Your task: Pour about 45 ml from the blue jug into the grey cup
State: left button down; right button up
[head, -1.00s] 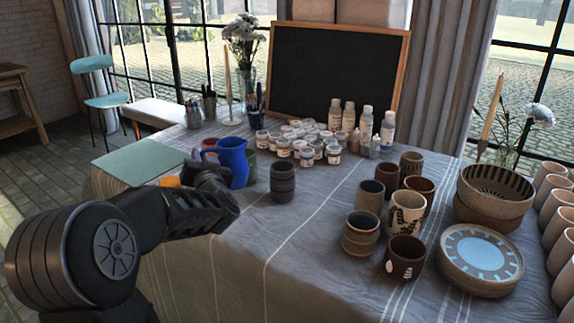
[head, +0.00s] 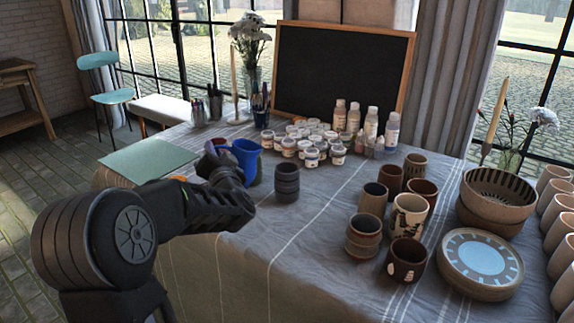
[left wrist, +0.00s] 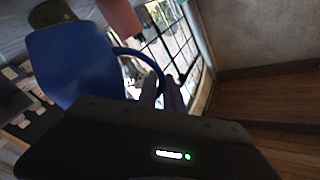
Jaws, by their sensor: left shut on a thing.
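The blue jug (head: 246,154) is left of the grey cup at the table's left side, its lower part partly hidden by my arm. My left gripper (head: 213,158) is shut on the jug's handle, at the side away from the cup. In the left wrist view the jug (left wrist: 72,62) fills the upper left, and its looped handle runs to my gripper fingers (left wrist: 165,95). The grey cup (head: 286,182) is dark, ribbed and upright on the cloth. The inside of the cup and any liquid are hidden. My right gripper is not in view.
Paint pots (head: 312,158) and bottles (head: 371,122) stand behind the cup. Several pottery cups (head: 362,236) and a stack of plates (head: 480,290) are to the right. A green mat (head: 148,158) lies at left. The cloth right of the grey cup is clear.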

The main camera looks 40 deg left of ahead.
aim_at(235, 141)
pick_arm(q)
jog(key=shift+w+d+r+m+t+p, duration=0.25)
jog(key=shift+w+d+m+p, duration=0.1)
jog(key=shift+w+d+m, duration=0.65)
jog(key=shift+w+d+r+m+t+p, duration=0.3)
jog(key=shift+w+d+m, duration=0.35)
jog(key=shift+m, duration=0.65)
jog(key=shift+w+d+r+m+p, duration=0.3)
jog(key=shift+w+r+m+p, duration=0.15)
jog(key=shift+r+m+p, duration=0.25)
jog(key=shift+w+d+r+m+t+p, duration=0.35)
jog(key=shift+r+m+p, duration=0.35)
jog(key=shift+m, duration=0.25)
jog(key=shift+w+d+r+m+t+p, duration=0.2)
jog(key=shift+w+d+r+m+p, duration=0.3)
jog(key=shift+m, duration=0.45)
dwell(0.5)
jog(key=shift+s+a, duration=0.1)
